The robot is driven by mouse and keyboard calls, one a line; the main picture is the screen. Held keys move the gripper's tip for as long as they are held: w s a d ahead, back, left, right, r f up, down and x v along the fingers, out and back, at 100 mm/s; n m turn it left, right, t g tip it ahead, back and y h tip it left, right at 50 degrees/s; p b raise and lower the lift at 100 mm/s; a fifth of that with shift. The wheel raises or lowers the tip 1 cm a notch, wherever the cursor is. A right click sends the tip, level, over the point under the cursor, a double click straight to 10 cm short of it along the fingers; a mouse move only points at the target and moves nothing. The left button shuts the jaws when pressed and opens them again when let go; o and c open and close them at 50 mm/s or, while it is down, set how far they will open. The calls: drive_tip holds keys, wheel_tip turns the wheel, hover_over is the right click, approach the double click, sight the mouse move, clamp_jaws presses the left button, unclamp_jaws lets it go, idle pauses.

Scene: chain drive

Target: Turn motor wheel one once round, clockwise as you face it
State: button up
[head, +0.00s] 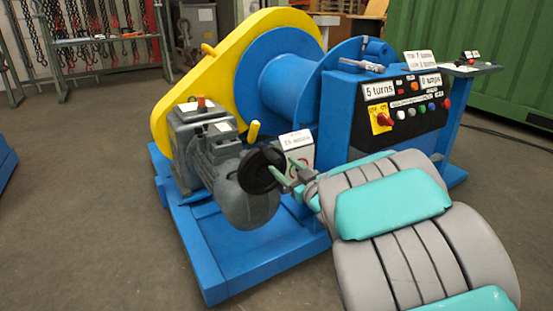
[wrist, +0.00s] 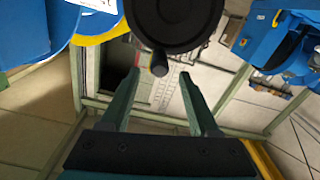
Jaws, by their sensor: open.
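The motor wheel (head: 258,170) is a black disc on the end of the grey motor (head: 215,150), at the front of the blue winch. In the wrist view the black wheel (wrist: 175,18) fills the top middle. A short dark handle (wrist: 159,63) with a paler, brownish side stands out at its lower edge. My gripper (head: 284,176) is at the right side of the wheel in the head view. In the wrist view its two green fingers (wrist: 160,78) are open, one on each side of the handle's end. I cannot tell whether either finger touches it.
A yellow lever (head: 253,131) stands just above the wheel. A small white sign (head: 297,140) is close behind my gripper. The control box (head: 390,122) reads "5 turns" and "0 amps" and has a red switch (head: 384,118). The floor (head: 90,210) at left is clear.

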sight(271, 156)
drive_tip(key=x, duration=0.7)
drive_tip(key=shift+w+a, duration=0.2)
drive_tip(key=shift+w, duration=0.1)
clamp_jaws()
idle(1.2)
